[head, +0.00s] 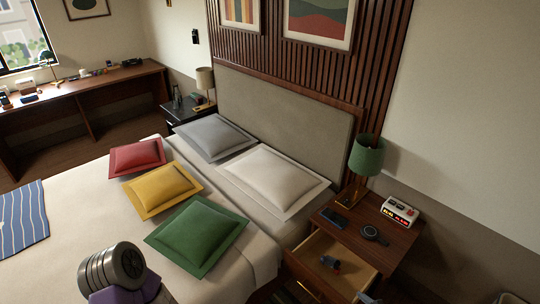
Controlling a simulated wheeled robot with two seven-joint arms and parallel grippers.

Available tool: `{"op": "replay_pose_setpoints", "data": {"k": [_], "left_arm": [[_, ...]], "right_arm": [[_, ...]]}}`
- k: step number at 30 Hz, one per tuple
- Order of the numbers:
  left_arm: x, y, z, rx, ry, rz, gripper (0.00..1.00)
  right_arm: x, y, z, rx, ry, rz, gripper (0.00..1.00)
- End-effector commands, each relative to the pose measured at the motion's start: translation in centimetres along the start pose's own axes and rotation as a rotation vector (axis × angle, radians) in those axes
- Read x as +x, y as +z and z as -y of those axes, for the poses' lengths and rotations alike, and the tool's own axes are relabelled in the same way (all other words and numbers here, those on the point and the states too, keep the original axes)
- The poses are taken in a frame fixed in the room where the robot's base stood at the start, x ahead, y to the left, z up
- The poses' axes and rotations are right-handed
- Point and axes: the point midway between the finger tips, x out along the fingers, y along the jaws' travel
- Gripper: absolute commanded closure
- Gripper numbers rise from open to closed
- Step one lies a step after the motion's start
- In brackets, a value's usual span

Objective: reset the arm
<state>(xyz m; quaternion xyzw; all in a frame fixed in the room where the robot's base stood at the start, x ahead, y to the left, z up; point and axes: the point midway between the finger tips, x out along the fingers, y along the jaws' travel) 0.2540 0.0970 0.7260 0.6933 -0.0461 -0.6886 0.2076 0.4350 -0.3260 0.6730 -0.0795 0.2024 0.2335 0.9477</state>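A rounded grey and purple arm link of mine (118,272) rises at the bottom left, in front of the bed. No gripper fingers can be made out on it. Small pale shapes show at the bottom edge right of centre, too cut off to identify. Neither gripper can be recognised in the head view, so what they hold is hidden.
The bed (90,220) carries red, yellow, green, grey and white pillows. The right nightstand (335,225) has an open drawer (318,248) with a small dark item inside. On its top stand a green lamp (366,155), a clock (399,211) and dark flat objects.

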Motion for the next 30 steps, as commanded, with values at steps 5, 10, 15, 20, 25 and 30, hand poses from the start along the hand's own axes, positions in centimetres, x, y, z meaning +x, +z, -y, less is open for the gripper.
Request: {"op": "replay_pose_setpoints", "data": {"k": [5, 10, 15, 20, 25, 30], "left_arm": [[1.0, -0.2, 0.3, 0.001, 0.0, -0.003, 0.07], [2.0, -0.2, 0.7, 0.001, 0.0, -0.002, 0.07], [3.6, -0.3, 1.3, 0.0, 0.0, -0.002, 0.07], [5.1, -0.3, 1.9, 0.0, 0.0, -0.002, 0.07], [6.6, -0.4, 2.4, 0.0, 0.0, -0.002, 0.07], [7.6, -0.5, 2.8, 0.0, 0.0, -0.002, 0.07]], "right_arm": [[2.8, 0.6, -6.0, -0.17, 0.182, -0.048, 0.11], [4.3, 0.4, -13.2, -0.407, 0.399, -0.105, 0.11], [3.7, -1.2, -21.2, -0.781, 0.673, -0.162, 0.11], [1.4, -3.1, -25.8, -1.168, 0.89, -0.182, 0.11], [-1.2, -4.1, -27.9, -1.565, 1.052, -0.153, 0.11], [-2.9, -4.0, -28.5, -1.855, 1.132, -0.096, 0.11]]}}
